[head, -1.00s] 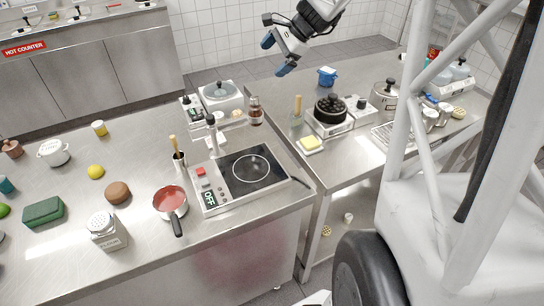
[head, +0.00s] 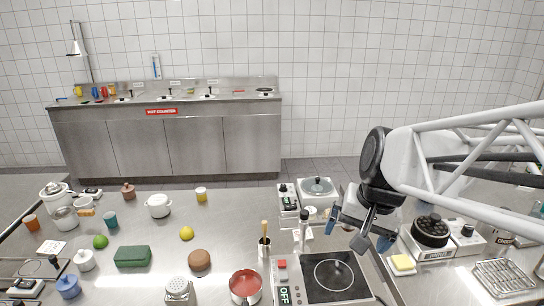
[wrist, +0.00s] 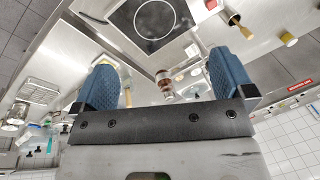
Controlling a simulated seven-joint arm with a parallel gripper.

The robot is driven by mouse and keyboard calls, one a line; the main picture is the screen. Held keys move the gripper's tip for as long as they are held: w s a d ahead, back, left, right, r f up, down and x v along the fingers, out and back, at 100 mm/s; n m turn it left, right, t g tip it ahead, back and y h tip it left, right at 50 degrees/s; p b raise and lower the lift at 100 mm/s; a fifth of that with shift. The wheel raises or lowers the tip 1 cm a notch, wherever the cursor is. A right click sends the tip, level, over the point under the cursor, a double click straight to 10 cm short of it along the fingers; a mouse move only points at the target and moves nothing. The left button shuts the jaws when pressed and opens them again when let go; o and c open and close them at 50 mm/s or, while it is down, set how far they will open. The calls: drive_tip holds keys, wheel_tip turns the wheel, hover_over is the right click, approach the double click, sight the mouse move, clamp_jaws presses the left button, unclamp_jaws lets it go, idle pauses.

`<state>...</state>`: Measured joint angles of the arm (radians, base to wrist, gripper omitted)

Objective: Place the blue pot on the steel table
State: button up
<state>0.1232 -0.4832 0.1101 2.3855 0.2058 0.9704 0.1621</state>
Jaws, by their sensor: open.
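A small blue lidded pot (head: 68,286) stands on the steel counter at the lower left of the head view. It is apart from my gripper. Another blue pot-like item stood on the right-hand steel table in the earlier head view; my arm now covers that area. My gripper (head: 362,236) has blue fingertips, is open and hangs above the counter near the cooktop. In the wrist view my gripper (wrist: 165,88) has nothing between its pads. The right-hand steel table (head: 437,282) is partly hidden by my arm. I cannot tell which steel surface the task means.
A cooktop (head: 334,277) lies below my gripper, with a red saucepan (head: 245,285) beside it. A bottle (wrist: 164,82) shows beyond the fingers. A long counter (head: 195,148) runs along the back wall.

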drive_tip(key=s+a+f+n+h, duration=0.1)
drive_tip(key=s+n, duration=0.3)
drive_tip(key=s, duration=0.4)
drive_tip(key=shift+s+a+f+h, duration=0.15)
drive_tip(key=shift+s+f+h, duration=0.1)
drive_tip(key=shift+f+h, duration=0.3)
